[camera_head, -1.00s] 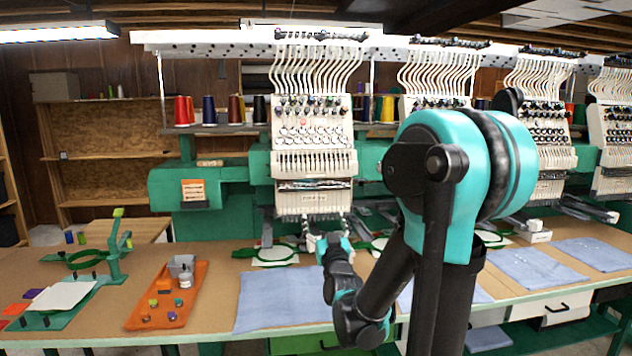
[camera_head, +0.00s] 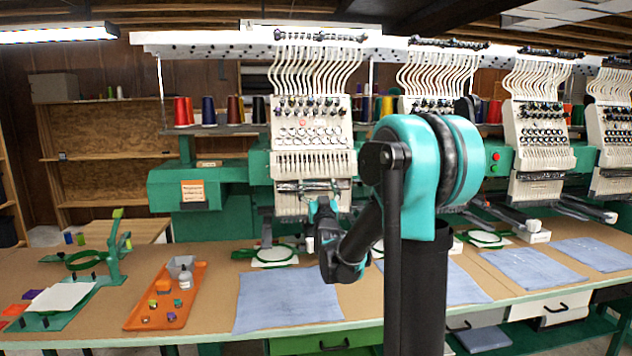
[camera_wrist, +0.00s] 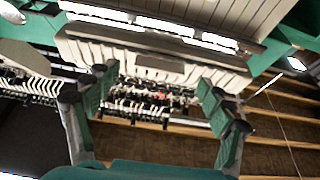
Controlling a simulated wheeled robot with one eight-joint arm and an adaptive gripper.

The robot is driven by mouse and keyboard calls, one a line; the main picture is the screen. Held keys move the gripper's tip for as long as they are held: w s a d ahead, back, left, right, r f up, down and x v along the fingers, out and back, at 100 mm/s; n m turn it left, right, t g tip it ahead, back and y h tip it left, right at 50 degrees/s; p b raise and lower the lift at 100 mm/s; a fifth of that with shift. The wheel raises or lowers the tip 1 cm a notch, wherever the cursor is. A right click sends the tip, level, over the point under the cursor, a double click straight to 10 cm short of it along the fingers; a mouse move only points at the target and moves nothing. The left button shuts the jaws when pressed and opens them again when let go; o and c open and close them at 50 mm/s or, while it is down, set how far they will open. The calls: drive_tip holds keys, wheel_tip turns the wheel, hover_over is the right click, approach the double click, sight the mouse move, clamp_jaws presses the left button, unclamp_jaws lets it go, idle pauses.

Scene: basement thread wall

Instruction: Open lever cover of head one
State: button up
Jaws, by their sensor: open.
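Head one (camera_head: 311,125) is the leftmost cream embroidery head in the head view. A slotted cream cover (camera_head: 312,163) spans its lower front, with a dark gap and metal parts under it. My gripper (camera_head: 322,204) is raised in front of the lower end of this head. In the wrist view my gripper (camera_wrist: 156,88) has its two fingers wide apart with nothing held. Beyond them is a wide cream panel with slots (camera_wrist: 150,52), and a row of small metal parts (camera_wrist: 150,105) shows between the fingers. I cannot tell whether any finger touches the cover.
More heads (camera_head: 540,135) stand to the right along the same machine. Below are green hoops (camera_head: 275,255), blue cloths (camera_head: 288,298) and an orange tray (camera_head: 165,296) with small items. A green hooping stand (camera_head: 112,250) stands at the left of the table.

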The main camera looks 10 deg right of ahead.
sight(315, 165)
drive_tip(key=x, duration=0.3)
drive_tip(key=shift+r, duration=0.1)
drive_tip(key=c, duration=1.7)
